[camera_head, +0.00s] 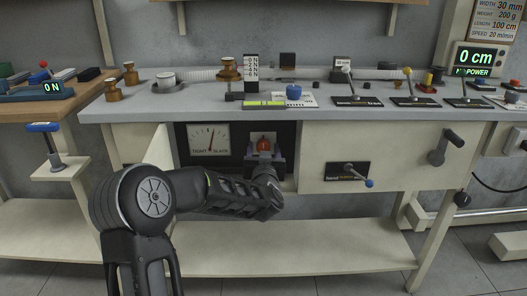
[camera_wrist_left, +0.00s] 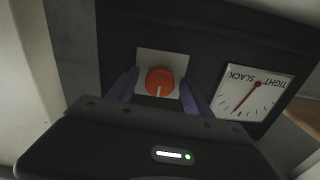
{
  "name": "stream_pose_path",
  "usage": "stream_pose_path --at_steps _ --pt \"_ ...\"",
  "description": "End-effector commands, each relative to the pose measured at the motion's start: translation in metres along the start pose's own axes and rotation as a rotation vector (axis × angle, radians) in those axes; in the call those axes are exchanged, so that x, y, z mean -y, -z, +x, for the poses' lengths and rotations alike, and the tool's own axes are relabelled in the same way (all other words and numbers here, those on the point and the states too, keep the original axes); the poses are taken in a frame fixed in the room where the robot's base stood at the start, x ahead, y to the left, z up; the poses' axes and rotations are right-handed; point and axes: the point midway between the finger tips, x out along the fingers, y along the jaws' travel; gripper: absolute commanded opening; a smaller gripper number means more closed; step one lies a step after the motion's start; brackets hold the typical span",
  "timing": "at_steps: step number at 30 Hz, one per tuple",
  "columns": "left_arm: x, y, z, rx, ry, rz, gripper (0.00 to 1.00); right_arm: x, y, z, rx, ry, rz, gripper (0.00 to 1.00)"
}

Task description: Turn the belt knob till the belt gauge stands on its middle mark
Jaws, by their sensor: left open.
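The belt knob is an orange-red round knob with a white pointer line, on a pale plate; in the left wrist view the knob (camera_wrist_left: 160,80) sits between my fingers. It also shows in the head view (camera_head: 264,145). My left gripper (camera_head: 264,158) is open, its fingers (camera_wrist_left: 160,92) on either side of the knob; I cannot tell whether they touch it. The belt gauge (camera_head: 209,138), a white dial marked TIGHT and SLACK, is left of the knob. Its needle leans a little to the SLACK side of upright. The gauge is upside down in the left wrist view (camera_wrist_left: 252,95).
The knob and gauge sit in a dark recess under the grey bench top (camera_head: 200,105). A cream panel (camera_head: 400,155) with a blue-tipped lever (camera_head: 350,172) and a crank (camera_head: 445,147) is to the right. A lower shelf (camera_head: 300,245) is clear.

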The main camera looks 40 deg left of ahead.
Motion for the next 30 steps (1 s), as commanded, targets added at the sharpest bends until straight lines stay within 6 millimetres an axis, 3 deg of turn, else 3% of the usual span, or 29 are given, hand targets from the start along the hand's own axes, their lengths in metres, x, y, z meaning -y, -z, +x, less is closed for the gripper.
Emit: stream_pose_path --at_steps 4,25,30 --pt "-0.0001 0.0001 -0.0003 0.000 0.000 0.000 0.57 0.0001 -0.0001 -0.0001 0.000 0.000 0.000 0.36" --pt "0.0000 0.0001 -0.0006 0.000 0.000 0.000 0.00 0.0000 -0.0002 -0.0001 0.001 0.000 0.000 0.36" --pt "-0.0001 0.0002 -0.0006 0.000 0.000 0.003 0.00 0.0001 -0.0002 -0.0004 0.001 0.000 0.000 0.36"
